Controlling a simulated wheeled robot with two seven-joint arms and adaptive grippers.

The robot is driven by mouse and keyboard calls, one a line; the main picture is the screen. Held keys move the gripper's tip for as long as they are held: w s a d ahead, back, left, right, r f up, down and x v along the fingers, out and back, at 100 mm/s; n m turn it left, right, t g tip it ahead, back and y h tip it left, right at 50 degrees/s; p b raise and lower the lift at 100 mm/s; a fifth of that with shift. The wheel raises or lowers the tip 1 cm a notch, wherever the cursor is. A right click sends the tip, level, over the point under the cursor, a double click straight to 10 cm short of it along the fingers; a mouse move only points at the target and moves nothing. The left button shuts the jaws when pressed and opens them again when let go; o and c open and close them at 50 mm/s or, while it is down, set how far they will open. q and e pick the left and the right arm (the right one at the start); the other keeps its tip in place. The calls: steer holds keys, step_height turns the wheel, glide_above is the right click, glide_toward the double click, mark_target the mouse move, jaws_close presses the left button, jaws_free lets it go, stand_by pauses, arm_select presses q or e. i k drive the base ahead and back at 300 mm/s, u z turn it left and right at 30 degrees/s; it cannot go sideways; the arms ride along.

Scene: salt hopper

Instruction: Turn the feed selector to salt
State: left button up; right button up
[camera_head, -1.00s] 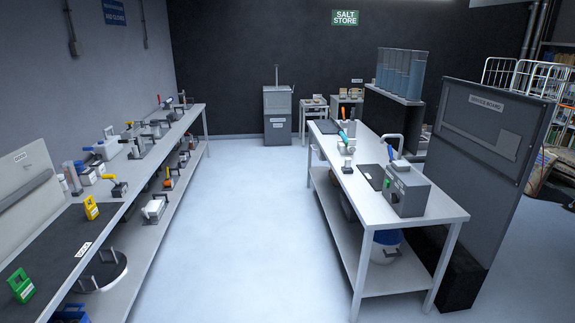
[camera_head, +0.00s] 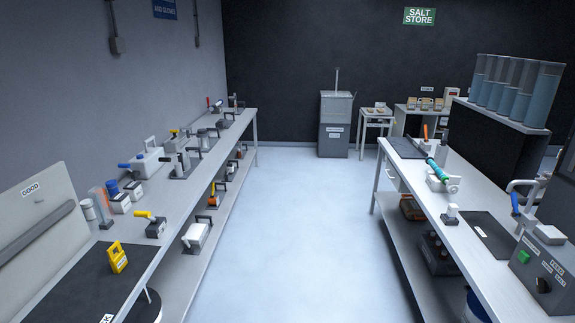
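A grey control box (camera_head: 548,272) stands on the right bench, cut off by the picture's right edge. Its front has a green button (camera_head: 523,257), a dark round knob (camera_head: 542,285) and small labels, one of which seems to read FEED. The knob may be the feed selector; its setting is too small to read. A grey hopper-like cabinet (camera_head: 335,125) with an upright rod and a label stands at the back wall. Neither of my grippers is in view.
The left bench (camera_head: 150,235) carries several small devices and a yellow tag (camera_head: 117,257). The right bench (camera_head: 450,235) holds a teal-handled tool (camera_head: 437,170) and a dark mat (camera_head: 490,236). Clear floor (camera_head: 300,240) lies between them. Blue-grey cylinders (camera_head: 515,92) stand at back right.

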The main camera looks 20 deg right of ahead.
mark_target(544, 286)
steer(key=z, duration=0.2)
steer(key=i, duration=1.55)
steer(key=z, duration=1.65)
steer(key=i, duration=1.05)
steer(key=z, duration=0.95)
